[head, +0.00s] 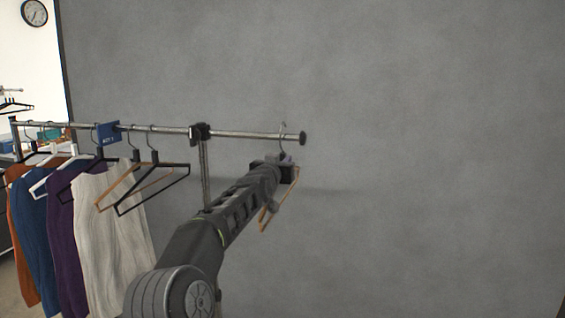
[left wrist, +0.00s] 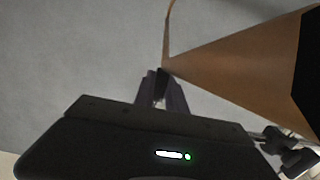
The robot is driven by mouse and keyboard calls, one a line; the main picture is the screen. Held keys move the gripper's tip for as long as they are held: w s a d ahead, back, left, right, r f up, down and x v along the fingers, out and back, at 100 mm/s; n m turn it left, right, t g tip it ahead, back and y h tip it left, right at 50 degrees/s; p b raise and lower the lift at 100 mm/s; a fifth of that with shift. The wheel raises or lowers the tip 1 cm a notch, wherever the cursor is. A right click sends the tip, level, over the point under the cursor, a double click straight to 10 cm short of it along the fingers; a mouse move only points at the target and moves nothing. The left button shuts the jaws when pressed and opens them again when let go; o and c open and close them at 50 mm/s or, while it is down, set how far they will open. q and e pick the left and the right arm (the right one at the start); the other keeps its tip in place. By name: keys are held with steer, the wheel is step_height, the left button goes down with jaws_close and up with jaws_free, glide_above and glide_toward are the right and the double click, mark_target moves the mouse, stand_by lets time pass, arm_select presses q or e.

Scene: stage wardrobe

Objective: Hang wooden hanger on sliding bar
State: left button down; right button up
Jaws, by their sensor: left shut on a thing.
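My left gripper (head: 284,160) is shut on a wooden hanger (head: 267,215) near the right end of the sliding bar (head: 250,135). The hanger's metal hook (head: 283,127) points up and overlaps the bar just left of its black end cap (head: 302,138); I cannot tell whether it rests on the bar. In the left wrist view the brown hanger body (left wrist: 235,70) reaches from the fingertips (left wrist: 161,85) to the upper right. My arm hides part of the hanger in the head view. My right gripper is not in view.
Black hangers (head: 150,180), another wooden hanger (head: 130,188) and several garments (head: 105,220) hang on the left part of the bar, near a blue tag (head: 108,132). A black bracket (head: 200,132) and upright post stand left of my gripper. Grey wall fills the right.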

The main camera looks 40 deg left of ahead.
arm_select(q)
steer(key=shift+f+b, duration=1.25)
steer(key=shift+f, duration=0.1)
steer(key=c, duration=1.3)
jaws_free()
steer(key=shift+s, duration=0.15)
steer(key=b+v, duration=0.3)
steer(key=v, duration=0.4)
steer(key=shift+d, duration=0.1)
steer(key=shift+s+d+b, duration=0.1)
steer(key=shift+s+b, duration=0.15)
steer(key=shift+b, duration=0.05)
